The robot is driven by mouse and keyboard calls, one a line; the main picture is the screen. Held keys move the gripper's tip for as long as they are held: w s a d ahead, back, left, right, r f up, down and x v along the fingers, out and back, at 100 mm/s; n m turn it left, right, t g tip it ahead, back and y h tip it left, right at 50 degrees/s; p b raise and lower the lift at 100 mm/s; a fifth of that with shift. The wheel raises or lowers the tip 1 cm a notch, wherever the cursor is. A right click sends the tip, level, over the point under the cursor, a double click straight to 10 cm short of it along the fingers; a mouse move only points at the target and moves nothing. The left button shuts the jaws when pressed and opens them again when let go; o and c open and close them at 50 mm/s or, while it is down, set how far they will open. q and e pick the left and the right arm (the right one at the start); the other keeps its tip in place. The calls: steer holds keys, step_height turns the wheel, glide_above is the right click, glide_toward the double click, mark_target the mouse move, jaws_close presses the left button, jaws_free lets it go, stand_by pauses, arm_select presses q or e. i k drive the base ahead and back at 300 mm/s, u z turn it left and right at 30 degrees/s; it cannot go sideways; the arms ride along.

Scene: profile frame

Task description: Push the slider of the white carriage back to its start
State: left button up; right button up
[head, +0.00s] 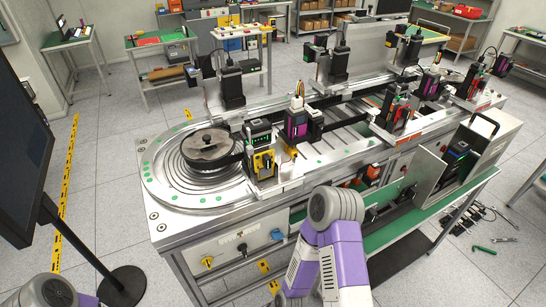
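A long metal machine bench (205,222) stands in front of me with a looped track on top. Several small carriages and modules sit along its rails: a black and yellow one (262,163), a purple and black one (297,122) and a dark one with red parts (396,108). I cannot tell which of them is the white carriage, and its slider is too small to make out. My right arm (335,240) is bent in front of the bench's near side. Only a joint of my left arm (50,291) shows at the lower left. Neither gripper is in view.
A round dark disc (209,146) sits at the bench's left end. A black screen on a stand (25,130) is close on the left. An open housing (470,150) stands at the right. Tools (485,222) lie on the floor at right.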

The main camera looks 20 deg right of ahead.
mark_target(250, 149)
steer(key=k, duration=0.55)
steer(key=u, duration=0.65)
steer(key=i, duration=0.95)
steer(key=z, duration=0.65)
